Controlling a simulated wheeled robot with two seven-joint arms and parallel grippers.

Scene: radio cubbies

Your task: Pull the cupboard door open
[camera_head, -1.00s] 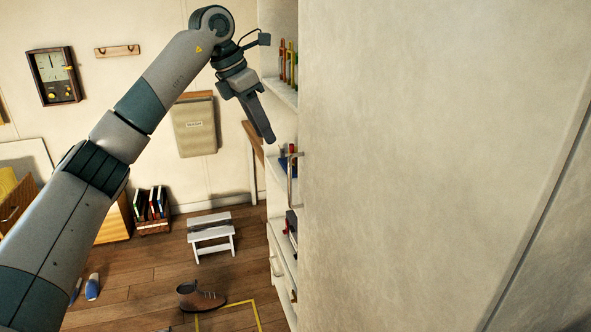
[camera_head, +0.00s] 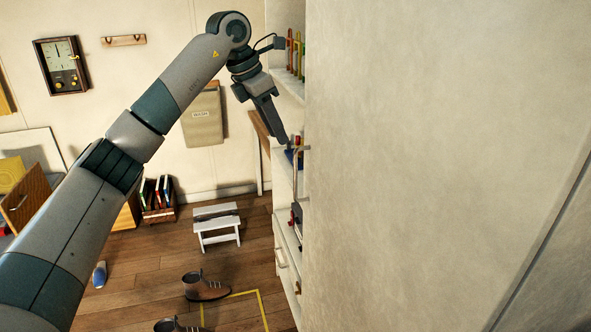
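A large off-white panel (camera_head: 430,150) fills the right half of the view; I cannot tell whether it is the cupboard door or the cupboard's side. A vertical metal bar handle (camera_head: 297,178) stands out at its left edge. My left gripper (camera_head: 281,138) points down just above and left of the handle's top. It looks very close, but I cannot tell whether it touches. Its fingers are seen edge-on, so their opening is hidden. My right gripper is out of view.
Open shelves (camera_head: 288,86) with coloured items stand left of the panel, above white drawers (camera_head: 283,262). A white stool (camera_head: 217,215), brown shoes (camera_head: 205,287) and a book crate (camera_head: 159,207) are on the floor.

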